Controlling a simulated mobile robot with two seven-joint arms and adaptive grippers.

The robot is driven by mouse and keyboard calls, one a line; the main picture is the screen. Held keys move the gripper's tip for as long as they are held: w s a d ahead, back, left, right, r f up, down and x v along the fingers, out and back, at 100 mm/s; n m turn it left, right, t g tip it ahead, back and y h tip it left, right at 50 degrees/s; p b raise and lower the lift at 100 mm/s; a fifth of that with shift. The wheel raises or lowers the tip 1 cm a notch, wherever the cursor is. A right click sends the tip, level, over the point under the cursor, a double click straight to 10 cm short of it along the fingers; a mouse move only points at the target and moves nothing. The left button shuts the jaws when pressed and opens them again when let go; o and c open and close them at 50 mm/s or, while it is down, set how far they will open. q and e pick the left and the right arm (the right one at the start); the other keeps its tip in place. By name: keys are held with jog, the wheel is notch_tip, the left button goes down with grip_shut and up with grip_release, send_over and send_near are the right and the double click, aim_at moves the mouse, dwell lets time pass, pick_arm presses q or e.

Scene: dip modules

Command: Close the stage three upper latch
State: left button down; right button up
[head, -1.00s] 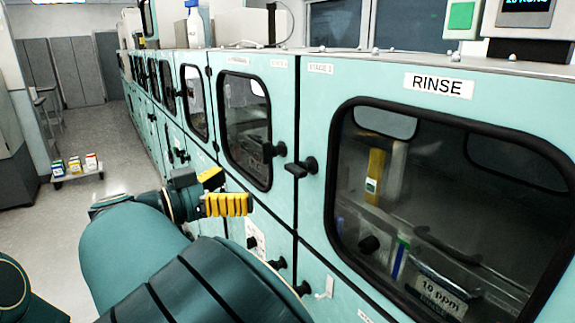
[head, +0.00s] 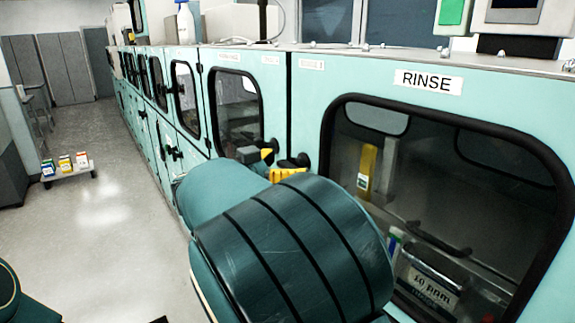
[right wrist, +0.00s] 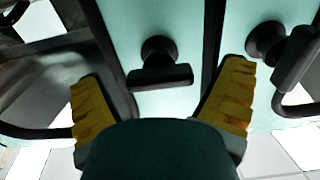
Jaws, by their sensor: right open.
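My right gripper (head: 279,163) is at the cabinet front, beside the seam between two teal doors. In the right wrist view its yellow fingers (right wrist: 163,72) are spread apart with nothing held. A black latch (right wrist: 160,68), a round knob with a bar handle, shows between the fingers, beyond their tips; the bar lies nearly level in that view. A second black latch (right wrist: 275,45) is across the seam, its bar tilted. In the head view one latch (head: 300,161) shows just behind the fingers. Small door labels are too blurred to read surely. My left gripper is not in view.
The RINSE door (head: 335,80) with its large black-framed window is on the right. More windowed doors recede to the left. A low cart with boxes (head: 67,170) stands on the open floor at left. A white bottle (head: 186,24) stands on the cabinet top.

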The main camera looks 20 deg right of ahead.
jog(key=c, duration=1.2)
